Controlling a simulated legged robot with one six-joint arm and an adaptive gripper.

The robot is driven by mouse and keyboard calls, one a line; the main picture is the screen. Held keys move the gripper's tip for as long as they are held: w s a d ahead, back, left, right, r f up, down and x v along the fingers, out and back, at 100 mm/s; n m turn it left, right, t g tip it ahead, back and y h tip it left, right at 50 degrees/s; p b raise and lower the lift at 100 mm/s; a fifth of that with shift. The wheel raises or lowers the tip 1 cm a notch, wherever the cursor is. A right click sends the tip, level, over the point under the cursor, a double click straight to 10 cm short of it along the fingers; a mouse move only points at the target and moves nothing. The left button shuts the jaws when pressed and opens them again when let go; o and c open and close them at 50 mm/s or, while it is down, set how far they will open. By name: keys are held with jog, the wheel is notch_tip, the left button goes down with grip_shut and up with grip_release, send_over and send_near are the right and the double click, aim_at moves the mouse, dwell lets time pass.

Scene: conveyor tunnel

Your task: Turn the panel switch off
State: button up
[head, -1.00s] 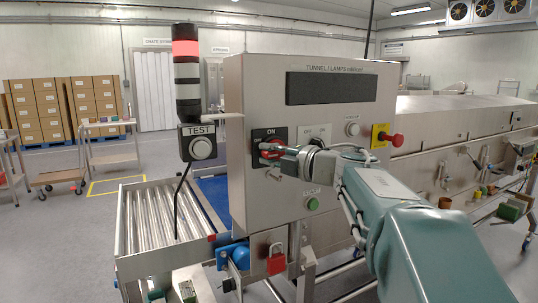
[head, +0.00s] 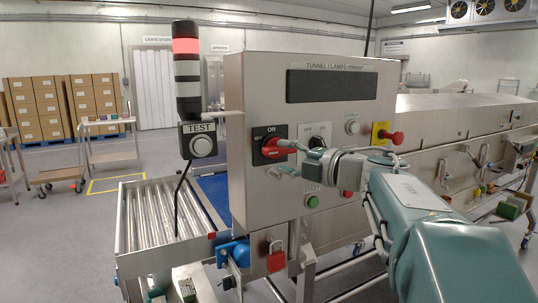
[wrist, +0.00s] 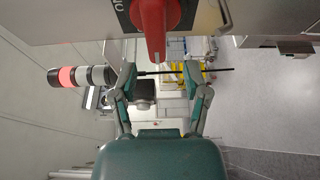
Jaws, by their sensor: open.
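The panel switch has a red rotary handle (head: 275,148) on a black plate (head: 262,135) marked ON at its top, at the panel's left. The handle lies about horizontal and points right, not up at ON. In the wrist view, the handle (wrist: 154,25) is at the top centre and its tip points down toward my gripper. My gripper (wrist: 160,72) is open, its fingers spread to either side just short of the handle tip, with nothing between them. In the head view my gripper (head: 312,147) is right of the handle, partly covering the neighbouring selector plate.
The steel panel (head: 240,110) also carries a yellow-backed red button (head: 397,137), a green button (head: 312,201) and a red padlock (head: 276,256) below. A lamp tower (head: 187,75) with its red section lit stands at the left above the TEST button (head: 202,145).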

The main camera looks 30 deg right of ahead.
jog(key=v, duration=0.7)
